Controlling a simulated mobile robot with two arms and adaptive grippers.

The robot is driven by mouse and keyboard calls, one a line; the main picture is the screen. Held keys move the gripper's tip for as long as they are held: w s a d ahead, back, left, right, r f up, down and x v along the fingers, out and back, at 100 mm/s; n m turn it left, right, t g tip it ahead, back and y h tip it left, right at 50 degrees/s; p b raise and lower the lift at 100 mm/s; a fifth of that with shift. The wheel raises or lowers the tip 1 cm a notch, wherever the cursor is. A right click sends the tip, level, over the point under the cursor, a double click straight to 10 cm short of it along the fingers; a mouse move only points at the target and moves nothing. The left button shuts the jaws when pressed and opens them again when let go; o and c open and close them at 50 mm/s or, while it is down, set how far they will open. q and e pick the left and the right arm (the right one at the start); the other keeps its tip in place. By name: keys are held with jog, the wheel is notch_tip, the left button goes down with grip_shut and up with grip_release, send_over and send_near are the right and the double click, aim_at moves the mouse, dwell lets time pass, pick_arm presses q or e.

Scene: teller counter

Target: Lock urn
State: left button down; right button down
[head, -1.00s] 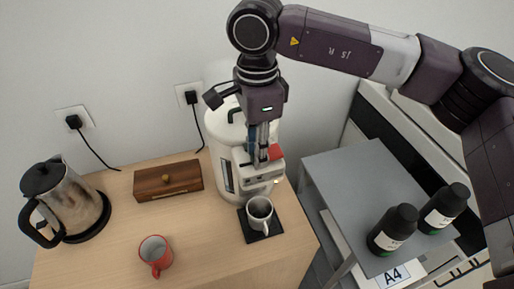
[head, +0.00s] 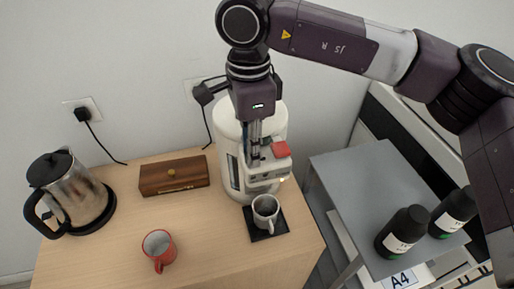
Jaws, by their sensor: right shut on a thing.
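The white urn (head: 232,176) stands at the back right of the wooden counter. A red tap piece (head: 281,149) shows on the upper part of its front housing. My right gripper (head: 255,160) points down just left of the red piece, at the top of the housing. Its fingers are shut on a small part of the urn there; the fingers largely hide this part. The lid is partly hidden behind my gripper. A grey-white mug (head: 265,209) stands on a black mat (head: 284,226) below the tap. My left gripper is not in view.
A steel kettle (head: 82,192), a wooden box (head: 173,187) and a red mug (head: 158,246) stand on the counter (head: 110,250). A grey side table (head: 370,185) at right holds two black bottles (head: 400,230). Wall sockets with cables are behind.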

jog(key=c, duration=2.1)
grip_release()
jog(key=shift+a, duration=0.1)
jog(key=shift+r, duration=0.1)
notch_tip(320, 180, up, 12)
